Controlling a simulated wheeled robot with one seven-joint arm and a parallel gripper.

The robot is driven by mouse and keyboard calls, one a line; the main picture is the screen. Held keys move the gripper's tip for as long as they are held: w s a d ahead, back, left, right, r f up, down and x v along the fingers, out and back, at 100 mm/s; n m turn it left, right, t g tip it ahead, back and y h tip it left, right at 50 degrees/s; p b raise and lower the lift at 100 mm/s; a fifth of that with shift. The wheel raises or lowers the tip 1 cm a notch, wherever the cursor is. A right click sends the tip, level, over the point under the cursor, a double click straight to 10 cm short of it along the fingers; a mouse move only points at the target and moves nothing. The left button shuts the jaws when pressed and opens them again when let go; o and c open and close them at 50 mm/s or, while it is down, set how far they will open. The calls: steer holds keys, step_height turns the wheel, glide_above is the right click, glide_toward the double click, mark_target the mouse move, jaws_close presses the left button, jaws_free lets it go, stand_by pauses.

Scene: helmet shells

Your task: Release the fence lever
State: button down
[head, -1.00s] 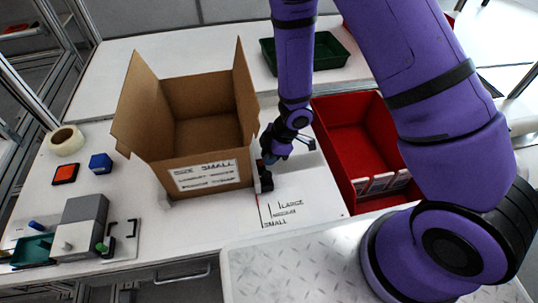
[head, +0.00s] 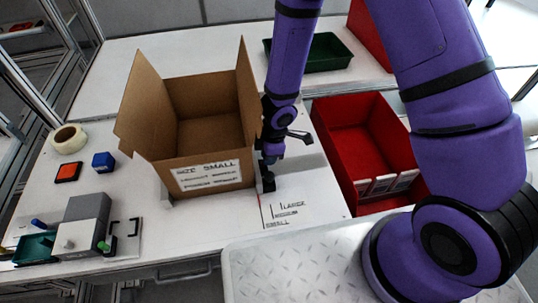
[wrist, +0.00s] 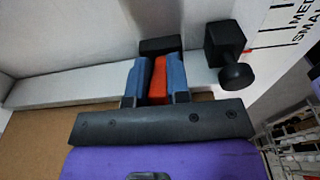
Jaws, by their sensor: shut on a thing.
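The fence lever (wrist: 158,78) is a red-orange bar in the wrist view. My gripper (wrist: 156,84) is shut on it, with one blue fingertip on each side. A black block (wrist: 160,46) sits just beyond the fingertips. The white fence (wrist: 65,87) runs across the wrist view. In the head view my gripper (head: 271,157) points down at the right side of the cardboard box, and it hides the lever there. A black knob (wrist: 228,65) on a block shows right of my fingers; a black piece (head: 268,183) shows below my gripper in the head view.
The open cardboard box (head: 205,178) stands close on the left. A red bin (head: 366,150) is on the right, a green tray (head: 325,52) behind. A size scale label (head: 288,211) lies in front. A tape roll (head: 68,139) and a grey block (head: 88,212) are at left.

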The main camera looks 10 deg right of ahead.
steer(key=c, duration=1.1)
jaws_free()
steer(key=shift+r, duration=0.2)
steer(key=shift+d+r, duration=0.25)
steer(key=shift+r, duration=1.5)
steer(key=shift+d+r, duration=0.2)
steer(key=shift+r, duration=1.5)
steer(key=shift+d+r, duration=0.25)
steer(key=shift+r, duration=1.5)
